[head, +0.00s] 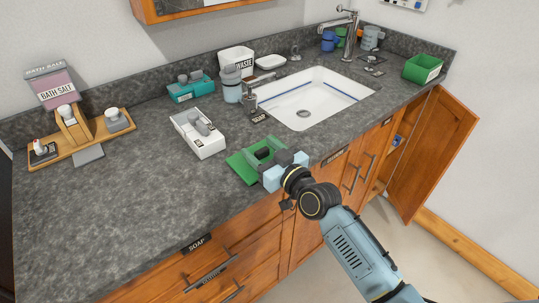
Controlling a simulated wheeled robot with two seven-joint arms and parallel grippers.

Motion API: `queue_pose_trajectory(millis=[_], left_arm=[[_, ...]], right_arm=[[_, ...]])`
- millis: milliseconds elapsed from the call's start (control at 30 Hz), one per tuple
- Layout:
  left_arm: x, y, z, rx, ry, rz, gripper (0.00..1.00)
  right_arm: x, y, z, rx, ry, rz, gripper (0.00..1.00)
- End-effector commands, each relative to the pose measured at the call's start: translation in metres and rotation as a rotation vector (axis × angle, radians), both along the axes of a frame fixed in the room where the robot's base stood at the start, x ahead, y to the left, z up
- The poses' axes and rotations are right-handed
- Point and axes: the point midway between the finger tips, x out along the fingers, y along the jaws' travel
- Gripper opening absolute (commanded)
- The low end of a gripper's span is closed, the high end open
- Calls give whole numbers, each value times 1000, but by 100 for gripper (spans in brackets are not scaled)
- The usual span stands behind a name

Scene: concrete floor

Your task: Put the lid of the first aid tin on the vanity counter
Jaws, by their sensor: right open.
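A flat green piece (240,168) lies on the vanity counter (130,200) near its front edge, with a raised green frame-like part (262,149) beside it. I cannot tell for sure which of these is the lid of the first aid tin. My right gripper (284,166) is open at the right end of the green pieces, low over the counter's front edge. Its light blue fingers partly hide the green part; contact cannot be told. An open white box (199,139) with grey items in it stands to the left and behind. My left gripper is not in view.
A sink (305,98) lies behind the gripper. A soap bottle (231,86), a teal holder (192,90) and a waste bin (236,58) stand at the back. A cabinet door (432,155) hangs open. The left front counter is clear.

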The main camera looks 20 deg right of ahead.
Motion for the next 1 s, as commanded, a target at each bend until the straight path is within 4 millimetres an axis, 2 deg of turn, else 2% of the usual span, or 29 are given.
queue_pose_trajectory(millis=[167, 400, 600, 800, 1000], left_arm=[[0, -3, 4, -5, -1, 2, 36], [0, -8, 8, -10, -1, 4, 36], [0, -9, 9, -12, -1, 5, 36], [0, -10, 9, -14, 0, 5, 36], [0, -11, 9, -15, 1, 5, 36]], right_arm=[[-19, -7, 1, -1, 2, -1, 58], [-68, -25, 1, -2, 3, 1, 58], [-99, -36, 1, -2, 2, 0, 58], [-112, -40, 2, 0, -1, 0, 58], [-113, -41, 2, 0, -1, 0, 58]])
